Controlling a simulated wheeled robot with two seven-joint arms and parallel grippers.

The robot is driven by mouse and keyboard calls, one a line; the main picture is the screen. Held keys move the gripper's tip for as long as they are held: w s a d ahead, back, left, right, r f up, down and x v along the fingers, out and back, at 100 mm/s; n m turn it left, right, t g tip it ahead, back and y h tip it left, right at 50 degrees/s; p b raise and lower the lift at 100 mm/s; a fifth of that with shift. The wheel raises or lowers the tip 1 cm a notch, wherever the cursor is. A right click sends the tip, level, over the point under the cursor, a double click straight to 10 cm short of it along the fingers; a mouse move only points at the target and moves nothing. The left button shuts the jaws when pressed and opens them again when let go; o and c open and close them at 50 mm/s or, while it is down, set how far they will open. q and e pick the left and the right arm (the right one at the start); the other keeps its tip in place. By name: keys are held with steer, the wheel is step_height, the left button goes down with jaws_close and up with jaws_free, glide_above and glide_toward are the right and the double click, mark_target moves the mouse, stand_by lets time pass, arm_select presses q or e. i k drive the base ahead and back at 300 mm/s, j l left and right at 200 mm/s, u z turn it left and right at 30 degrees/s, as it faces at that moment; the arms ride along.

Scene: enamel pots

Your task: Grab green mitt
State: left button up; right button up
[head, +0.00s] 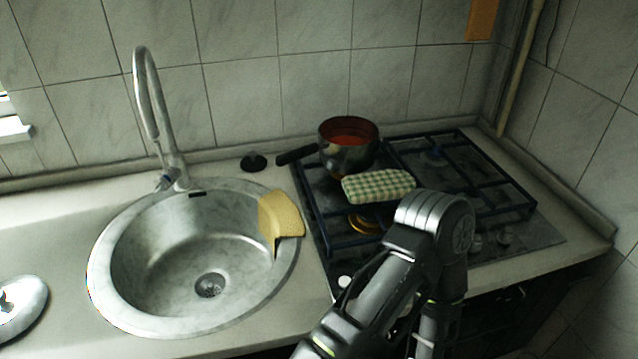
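The green mitt (378,186) is a green and white checkered cloth piece lying on the gas stove (545,238), in front of the pot (348,148). It looks close to the pot, but I cannot tell whether they touch. One of my arms rises from the bottom of the head view, bends near the mitt's lower right, and goes down out of the picture. Its gripper is not visible. My other arm and gripper are not in view.
The dark enamel pot has a red inside and a black handle pointing left. A round metal sink (125,235) with a tall faucet (150,95) is at left. A yellow cloth or sponge (282,215) hangs over its right rim. A lid (20,305) lies at far left.

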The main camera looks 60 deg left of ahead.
mark_target(384, 185)
steer(key=u, duration=1.7)
steer(key=i+l+z, duration=0.1)
steer(key=l+z, duration=0.15)
steer(key=l, duration=0.25)
steer(key=i+l+z, duration=0.1)
steer(key=l+z, duration=0.15)
steer(key=l, duration=0.25)
